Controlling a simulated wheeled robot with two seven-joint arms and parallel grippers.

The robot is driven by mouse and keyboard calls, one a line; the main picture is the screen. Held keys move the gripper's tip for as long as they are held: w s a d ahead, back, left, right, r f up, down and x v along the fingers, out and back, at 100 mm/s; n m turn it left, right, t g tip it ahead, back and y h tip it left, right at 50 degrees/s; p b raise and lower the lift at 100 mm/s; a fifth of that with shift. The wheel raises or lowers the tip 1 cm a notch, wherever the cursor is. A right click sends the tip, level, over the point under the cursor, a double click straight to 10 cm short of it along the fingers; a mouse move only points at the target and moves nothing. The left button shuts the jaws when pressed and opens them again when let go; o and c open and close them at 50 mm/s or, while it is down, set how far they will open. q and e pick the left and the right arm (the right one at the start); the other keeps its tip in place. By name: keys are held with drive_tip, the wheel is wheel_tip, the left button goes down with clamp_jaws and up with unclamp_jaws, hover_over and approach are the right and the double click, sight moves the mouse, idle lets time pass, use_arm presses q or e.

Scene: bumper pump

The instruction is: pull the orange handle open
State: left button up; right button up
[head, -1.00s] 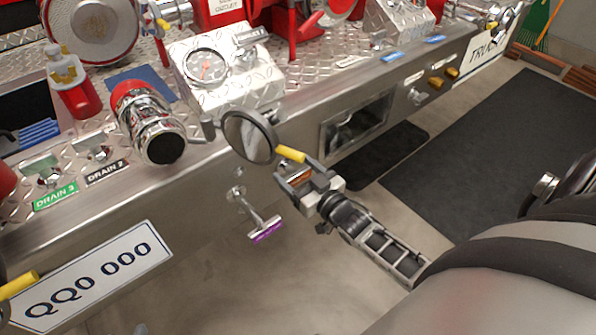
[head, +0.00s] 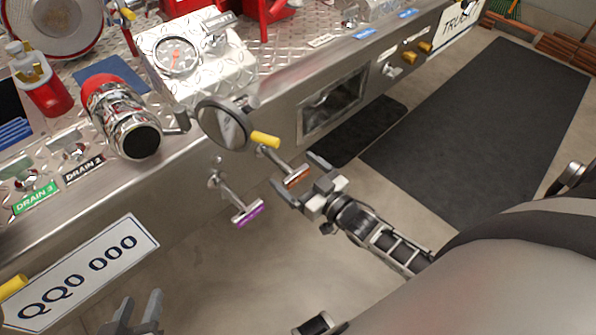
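The orange handle (head: 298,177) is a short T-bar on a metal rod that sticks out from the front of the steel panel. My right gripper (head: 296,172) is at the handle with its fingers spread, one on each side of the bar's ends. A gap shows between the bar and the gripper's palm, and I cannot tell whether a finger touches the bar. My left gripper (head: 139,306) is at the bottom left, open and empty, away from the panel.
A purple T-handle (head: 247,215) sticks out left of the orange one. A round metal disc (head: 223,124) with a yellow lever (head: 265,139) juts out just above the orange handle. A number plate (head: 78,274) is at lower left. The floor (head: 240,285) in front is clear.

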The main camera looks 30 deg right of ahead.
drive_tip(key=shift+s, duration=0.1)
drive_tip(key=v, duration=1.5)
drive_tip(key=shift+s+p, duration=0.4)
drive_tip(key=shift+p, duration=0.05)
